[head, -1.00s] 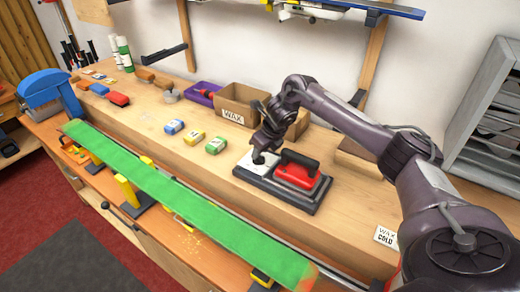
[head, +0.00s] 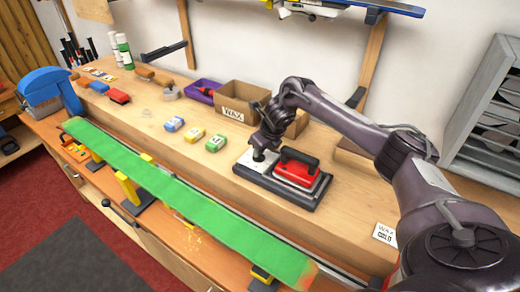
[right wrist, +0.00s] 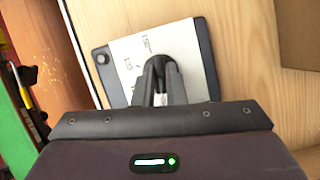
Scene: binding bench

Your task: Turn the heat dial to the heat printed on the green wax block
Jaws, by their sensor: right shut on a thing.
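The green wax block (head: 215,143) lies on the bench, the rightmost of a row of three; its print is too small to read. The heat dial's white plate (head: 242,168) is at the left end of a dark base, beside the red iron. My right gripper (head: 259,153) points down at it. In the right wrist view my right gripper (right wrist: 160,68) is shut on the dark dial knob (right wrist: 157,52), hiding much of it. Numbers are printed on the white plate (right wrist: 128,52) around the knob, some covered by the fingers. My left gripper is out of view.
The red iron (head: 297,165) rests on the base right of the dial. Blue (head: 174,124) and yellow (head: 195,134) wax blocks lie left of the green one. A cardboard WAX box (head: 232,113) stands behind. A small WAX card (head: 386,235) is at the front right.

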